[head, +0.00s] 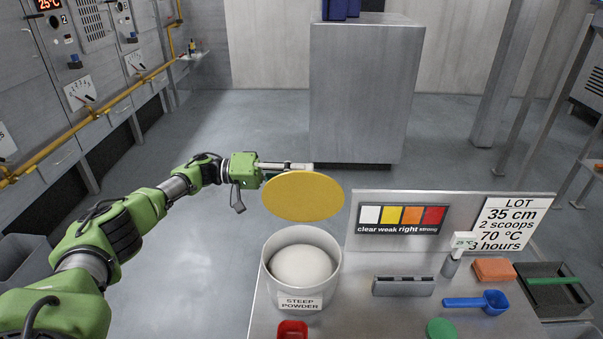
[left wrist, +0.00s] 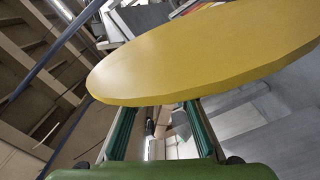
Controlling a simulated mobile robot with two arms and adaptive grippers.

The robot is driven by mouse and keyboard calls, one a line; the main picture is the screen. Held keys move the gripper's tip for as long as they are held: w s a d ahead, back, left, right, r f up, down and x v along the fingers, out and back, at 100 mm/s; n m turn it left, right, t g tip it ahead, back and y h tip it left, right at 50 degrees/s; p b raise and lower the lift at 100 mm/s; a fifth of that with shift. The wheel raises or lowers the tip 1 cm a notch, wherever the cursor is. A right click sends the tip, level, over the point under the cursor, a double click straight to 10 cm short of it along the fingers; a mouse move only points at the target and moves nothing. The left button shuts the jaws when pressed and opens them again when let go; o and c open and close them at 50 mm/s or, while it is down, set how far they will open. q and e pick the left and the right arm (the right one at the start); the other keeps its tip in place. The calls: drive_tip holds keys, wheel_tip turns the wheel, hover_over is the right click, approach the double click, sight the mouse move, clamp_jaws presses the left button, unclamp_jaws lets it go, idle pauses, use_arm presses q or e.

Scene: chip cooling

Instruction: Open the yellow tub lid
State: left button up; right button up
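The round yellow lid (head: 303,196) is raised off the tub's mouth and tilted, above its back rim. I cannot tell whether it touches the rim. The white tub (head: 301,292), labelled "STEEP POWDER", stands uncovered with white powder (head: 302,264) inside. My left gripper (head: 300,166) is just behind the lid's upper edge. In the left wrist view the lid (left wrist: 200,55) covers the fingertips, and the visible green finger parts (left wrist: 160,125) stand apart, with nothing seen clamped between them. Contact with the lid cannot be told. My right gripper is out of view.
On the bench are a red scoop (head: 292,329), a grey block (head: 403,287), a blue scoop (head: 478,302), a green disc (head: 441,329), an orange block (head: 494,269) and a dark tray (head: 566,308). An upright sign panel (head: 452,199) stands at the back. Open floor lies beyond the bench.

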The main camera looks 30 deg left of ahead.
use_arm(q)
drive_tip(key=shift+a, duration=0.1)
drive_tip(key=v, duration=1.1)
drive_tip(key=shift+s+a, duration=0.25)
drive_tip(key=shift+a, duration=0.1)
